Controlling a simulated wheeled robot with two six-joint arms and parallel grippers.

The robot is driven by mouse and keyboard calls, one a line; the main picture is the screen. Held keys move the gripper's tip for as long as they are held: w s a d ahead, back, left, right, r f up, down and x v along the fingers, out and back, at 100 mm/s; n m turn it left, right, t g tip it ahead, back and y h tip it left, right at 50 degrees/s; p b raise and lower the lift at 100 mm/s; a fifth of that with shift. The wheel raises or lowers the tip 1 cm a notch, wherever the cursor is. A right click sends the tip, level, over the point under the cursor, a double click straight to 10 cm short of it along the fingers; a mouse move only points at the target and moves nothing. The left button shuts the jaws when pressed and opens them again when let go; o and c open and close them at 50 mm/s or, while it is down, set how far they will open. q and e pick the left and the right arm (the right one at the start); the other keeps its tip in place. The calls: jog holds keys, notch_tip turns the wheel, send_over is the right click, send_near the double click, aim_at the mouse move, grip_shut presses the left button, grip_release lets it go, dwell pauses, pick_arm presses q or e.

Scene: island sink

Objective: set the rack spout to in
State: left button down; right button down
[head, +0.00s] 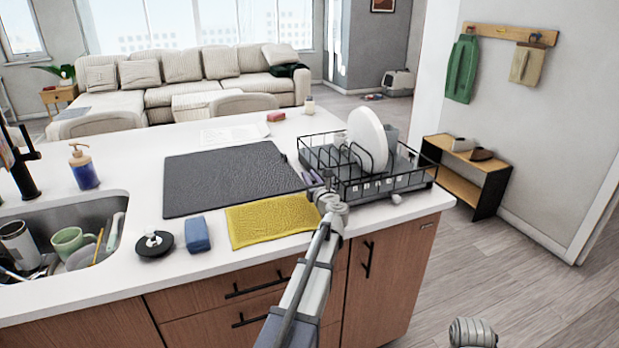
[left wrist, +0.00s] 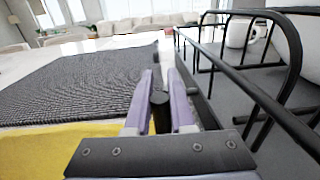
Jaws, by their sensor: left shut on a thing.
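The black wire dish rack (head: 375,185) stands near the right end of the island, with white plates in it. My left gripper (head: 313,178) is at the rack's left side, low over the counter, with its purple fingers pointing away from me. In the left wrist view, my left gripper (left wrist: 160,85) is shut on a short dark cylinder, which looks like the rack spout (left wrist: 160,112). The rack (left wrist: 270,100) is right beside the fingers there. The fingers hide most of the spout, so I cannot tell its direction.
A dark drying mat (head: 235,178) and a yellow cloth (head: 272,219) lie left of the rack. A blue sponge (head: 197,235), a black stopper (head: 154,243) and a soap bottle (head: 83,167) stand near the sink (head: 119,198). A white mug (left wrist: 240,34) is in the rack.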

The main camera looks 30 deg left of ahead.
aim_at(314, 182)
pick_arm(q)
jog(key=shift+w, duration=0.1)
jog(key=c, duration=0.8)
grip_release()
jog(key=shift+o, duration=0.2)
jog(key=shift+v, duration=3.9)
jog(key=shift+c, duration=0.3)
